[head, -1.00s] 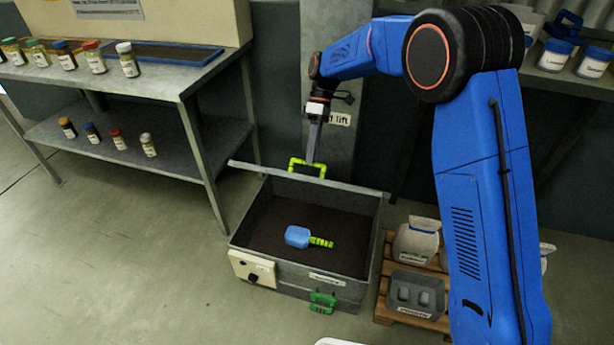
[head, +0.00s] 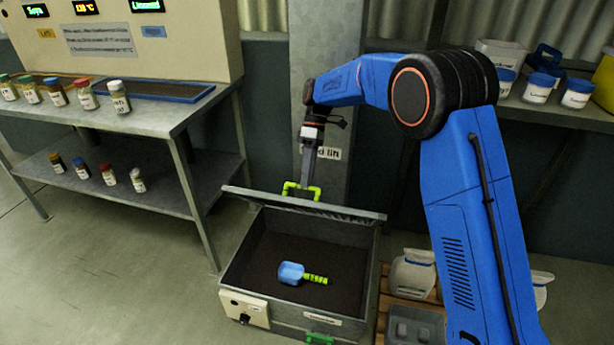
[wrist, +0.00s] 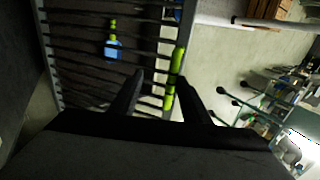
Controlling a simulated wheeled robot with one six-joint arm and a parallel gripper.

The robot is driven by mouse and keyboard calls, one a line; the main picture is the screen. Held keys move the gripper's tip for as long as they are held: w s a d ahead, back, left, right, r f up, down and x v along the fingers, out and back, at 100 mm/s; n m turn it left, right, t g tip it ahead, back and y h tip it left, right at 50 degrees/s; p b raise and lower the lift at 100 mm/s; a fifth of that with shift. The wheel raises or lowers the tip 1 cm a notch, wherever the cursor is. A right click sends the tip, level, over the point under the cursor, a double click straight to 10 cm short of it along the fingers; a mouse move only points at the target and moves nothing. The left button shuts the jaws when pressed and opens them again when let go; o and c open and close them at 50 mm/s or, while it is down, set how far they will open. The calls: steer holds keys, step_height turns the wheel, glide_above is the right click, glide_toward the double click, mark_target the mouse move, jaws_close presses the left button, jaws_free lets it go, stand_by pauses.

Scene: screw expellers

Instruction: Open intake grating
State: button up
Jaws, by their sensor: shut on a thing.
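The intake grating (head: 345,212) stands raised along the back edge of the open steel bin (head: 240,270), seen nearly edge-on in the head view. Its dark parallel bars (wrist: 85,45) show in the wrist view. A yellow-green handle (head: 302,189) is on its upper edge, and it also shows in the wrist view (wrist: 176,68). My gripper (head: 302,183) reaches down to the handle and is shut on it. In the wrist view my two dark fingers (wrist: 161,79) lie on either side of the handle. The exact tilt of the grating is hard to tell.
A blue scoop (head: 291,273) with a yellow-green grip lies on dark material in the bin. A bench (head: 160,110) with jars stands at left. A pillar (head: 325,60) rises behind my gripper. Sacks (head: 412,273) and a grey tray stand at right.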

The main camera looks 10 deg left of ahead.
stand_by(0.4)
step_height(320, 180, up, 10)
stand_by(0.6)
